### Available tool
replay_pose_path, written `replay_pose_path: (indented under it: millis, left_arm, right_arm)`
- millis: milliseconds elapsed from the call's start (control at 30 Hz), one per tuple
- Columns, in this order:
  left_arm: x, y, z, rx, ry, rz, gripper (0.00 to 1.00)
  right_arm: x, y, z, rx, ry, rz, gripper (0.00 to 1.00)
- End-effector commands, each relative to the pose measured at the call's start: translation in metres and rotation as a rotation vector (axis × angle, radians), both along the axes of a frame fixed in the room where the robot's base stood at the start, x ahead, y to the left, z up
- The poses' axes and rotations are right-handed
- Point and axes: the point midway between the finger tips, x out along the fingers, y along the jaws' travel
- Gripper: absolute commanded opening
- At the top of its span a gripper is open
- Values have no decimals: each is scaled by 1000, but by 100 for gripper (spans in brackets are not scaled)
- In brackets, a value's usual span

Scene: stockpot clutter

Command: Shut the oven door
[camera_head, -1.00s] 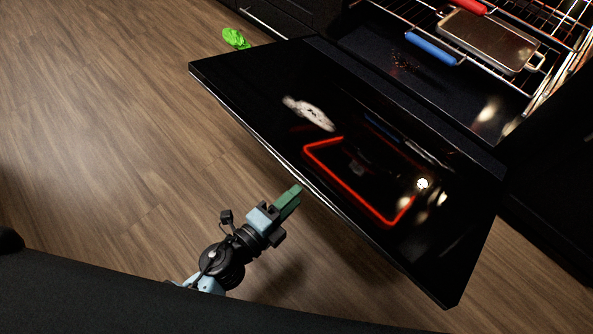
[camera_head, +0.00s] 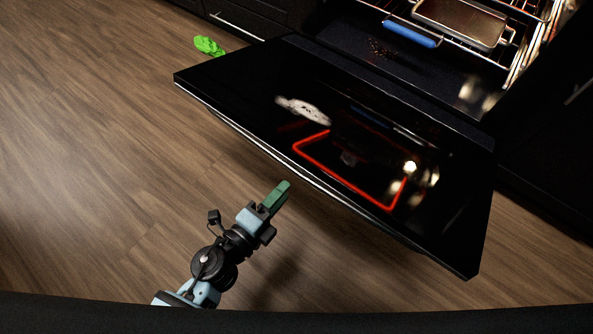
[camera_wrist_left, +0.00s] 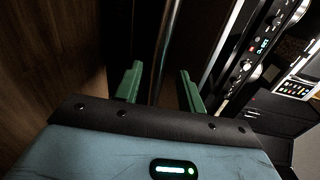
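The oven door (camera_head: 250,82) hangs open, folded down in front of the oven, in the head view. Its dark glass reflects a red outline and bright spots. My left gripper (camera_head: 277,195) is close to the door's outer long edge, on the near side, with no clear contact. In the left wrist view my left gripper (camera_wrist_left: 160,88) has its two green fingers well apart. A thin metal bar (camera_wrist_left: 164,45), perhaps the door handle, shows beyond and between them; I cannot tell if it is within their reach. My right gripper is not in view.
Dark crumbs lie on the oven floor. A green crumpled cloth (camera_head: 208,46) lies by the cabinets. The wooden floor (camera_head: 90,150) at left is clear.

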Motion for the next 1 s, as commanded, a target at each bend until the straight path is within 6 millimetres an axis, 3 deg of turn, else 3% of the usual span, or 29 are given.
replay_pose_path:
  millis: [533,967,1000]
  left_arm:
    - [55,-39,-7,-1,-1,0,39]
    - [62,-45,-8,-1,1,0,39]
    - [62,-45,-8,-1,1,0,34]
  right_arm:
    - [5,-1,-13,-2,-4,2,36]
    - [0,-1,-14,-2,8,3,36]
    - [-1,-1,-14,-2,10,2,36]
